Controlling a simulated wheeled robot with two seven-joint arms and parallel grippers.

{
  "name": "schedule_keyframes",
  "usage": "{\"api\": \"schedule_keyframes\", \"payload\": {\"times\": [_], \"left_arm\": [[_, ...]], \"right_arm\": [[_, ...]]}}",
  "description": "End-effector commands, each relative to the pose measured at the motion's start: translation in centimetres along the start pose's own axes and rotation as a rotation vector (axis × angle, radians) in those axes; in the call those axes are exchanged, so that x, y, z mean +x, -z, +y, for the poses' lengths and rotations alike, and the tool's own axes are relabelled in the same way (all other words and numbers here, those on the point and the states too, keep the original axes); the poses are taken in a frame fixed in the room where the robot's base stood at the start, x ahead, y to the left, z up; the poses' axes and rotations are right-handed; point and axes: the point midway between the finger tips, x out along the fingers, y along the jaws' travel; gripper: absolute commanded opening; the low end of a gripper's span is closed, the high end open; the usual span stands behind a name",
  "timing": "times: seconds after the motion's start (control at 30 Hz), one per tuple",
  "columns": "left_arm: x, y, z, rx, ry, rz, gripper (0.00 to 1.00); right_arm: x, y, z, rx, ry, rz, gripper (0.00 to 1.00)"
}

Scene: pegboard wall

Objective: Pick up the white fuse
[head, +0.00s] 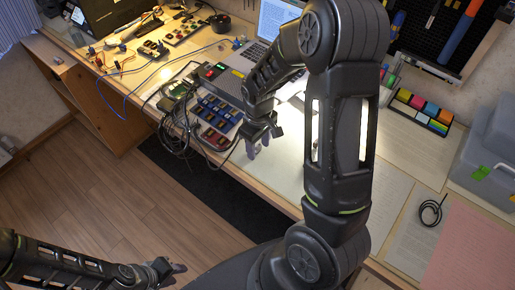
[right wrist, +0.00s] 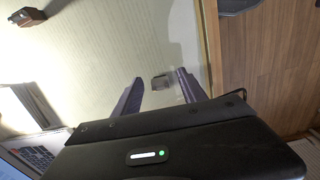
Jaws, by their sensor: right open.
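A small grey block with a dark edge (right wrist: 160,81) lies on the pale table top in the right wrist view. It may be the white fuse, but its colour looks grey there and I cannot be sure. My right gripper (right wrist: 160,76) is open, with one finger on either side of the block in the picture and nothing visibly held. In the head view my right gripper (head: 258,146) is over the table near its front edge, right of the fuse trays; I cannot make out the block there. My left gripper (head: 174,268) is low at the bottom left, away from the table; its jaw opening is unclear.
Trays of coloured blocks (head: 213,115) and a tangle of black cables (head: 178,125) are left of my right gripper. A laptop (head: 268,30) stands behind. A small reddish-brown block (right wrist: 28,16) lies apart. A grey case (head: 485,150) stands at right.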

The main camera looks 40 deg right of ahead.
Motion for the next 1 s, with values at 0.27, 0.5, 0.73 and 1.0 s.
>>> {"api": "schedule_keyframes", "payload": {"times": [0.27,0.5,0.73,1.0], "left_arm": [[0.00,0.00,0.01,0.000,0.000,0.000,0.35],[0.00,0.01,0.00,0.000,0.000,0.000,0.35],[0.00,0.00,0.00,0.000,0.000,0.000,0.35],[0.00,0.00,0.00,0.000,0.000,0.000,0.35]], "right_arm": [[-0.01,0.00,0.00,0.000,0.000,0.000,0.33],[-0.01,-0.01,0.00,0.000,0.000,0.000,0.13],[-0.01,0.00,0.00,0.000,0.000,0.000,0.00],[-0.02,0.00,0.00,0.000,0.000,0.000,0.00]]}}
